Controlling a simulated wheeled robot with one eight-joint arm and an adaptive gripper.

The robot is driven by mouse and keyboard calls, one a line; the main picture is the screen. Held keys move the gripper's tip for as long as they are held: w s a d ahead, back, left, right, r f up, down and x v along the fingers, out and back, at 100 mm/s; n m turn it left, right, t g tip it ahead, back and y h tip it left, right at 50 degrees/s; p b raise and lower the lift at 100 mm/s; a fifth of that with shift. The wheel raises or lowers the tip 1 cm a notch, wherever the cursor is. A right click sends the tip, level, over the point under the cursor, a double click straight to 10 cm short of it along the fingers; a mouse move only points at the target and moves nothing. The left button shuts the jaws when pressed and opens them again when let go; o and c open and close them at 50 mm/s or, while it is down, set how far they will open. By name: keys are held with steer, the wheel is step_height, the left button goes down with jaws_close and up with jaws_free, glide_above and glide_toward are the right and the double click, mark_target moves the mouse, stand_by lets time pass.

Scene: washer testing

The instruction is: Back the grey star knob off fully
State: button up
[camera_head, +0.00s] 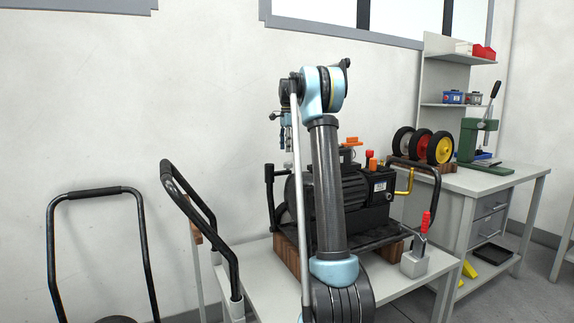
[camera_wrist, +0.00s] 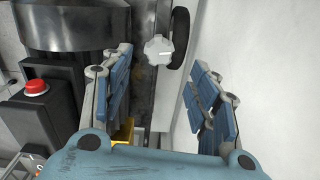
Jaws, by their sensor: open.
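The grey star knob (camera_wrist: 158,50) shows in the wrist view at the upper middle, a pale lobed disc seen face on. It sits beside a dark machine edge. My gripper (camera_wrist: 162,60) is open, its two blue-padded fingers left and right of the knob in the picture. I see no contact between the pads and the knob. In the head view my gripper (camera_head: 286,136) hangs at the left end of the black machine (camera_head: 357,187). The knob cannot be made out there, and my arm hides part of the machine.
A red button (camera_wrist: 36,88) on a black box and a dark cylinder (camera_wrist: 75,25) lie left of my fingers. A black rounded part (camera_wrist: 180,38) is close right of the knob. In the head view, a cart handle (camera_head: 200,215) stands left and a workbench (camera_head: 470,183) right.

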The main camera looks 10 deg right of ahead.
mark_target(288, 165)
step_height(288, 165, down, 8)
steer(key=shift+r, duration=0.2)
steer(key=shift+c, duration=0.6)
steer(key=c, duration=0.9)
